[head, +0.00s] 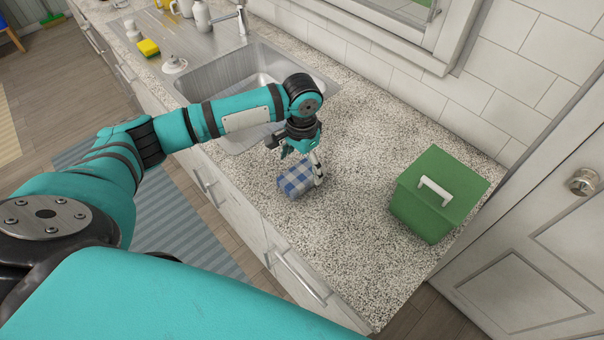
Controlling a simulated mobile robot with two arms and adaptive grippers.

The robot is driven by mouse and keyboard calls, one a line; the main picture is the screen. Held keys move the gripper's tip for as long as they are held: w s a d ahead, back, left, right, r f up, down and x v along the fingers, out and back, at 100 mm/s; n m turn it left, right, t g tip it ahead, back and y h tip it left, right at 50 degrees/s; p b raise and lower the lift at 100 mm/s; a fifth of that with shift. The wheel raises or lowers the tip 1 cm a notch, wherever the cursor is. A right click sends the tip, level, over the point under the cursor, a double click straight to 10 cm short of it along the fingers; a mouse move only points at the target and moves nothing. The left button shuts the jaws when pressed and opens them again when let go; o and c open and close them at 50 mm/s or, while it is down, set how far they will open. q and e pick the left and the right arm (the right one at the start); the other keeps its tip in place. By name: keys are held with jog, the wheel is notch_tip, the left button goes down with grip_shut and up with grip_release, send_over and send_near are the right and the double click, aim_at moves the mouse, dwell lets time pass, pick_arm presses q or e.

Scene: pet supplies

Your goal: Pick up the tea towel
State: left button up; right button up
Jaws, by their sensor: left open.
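The tea towel (295,182) is a folded blue-and-white checked cloth. It lies on the speckled countertop near its front edge, just right of the sink. My left gripper (302,163) is directly above the towel and points down, with its fingers apart. One finger reaches down at the towel's right side; whether it touches the cloth I cannot tell. The gripper hides part of the towel's far side. My right gripper is not in view.
A green lidded box (436,196) with a white handle stands on the counter at the right. The metal sink (222,84) is behind my left arm, with a yellow sponge (148,47) beyond it. Bare countertop (335,255) lies between towel, box and front edge.

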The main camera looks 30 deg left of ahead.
aim_at(302, 173)
pick_arm(q)
notch_tip(302, 173, down, 4)
jog(key=shift+f+p, duration=0.1)
jog(key=shift+p, duration=0.4)
jog(key=c, duration=1.3)
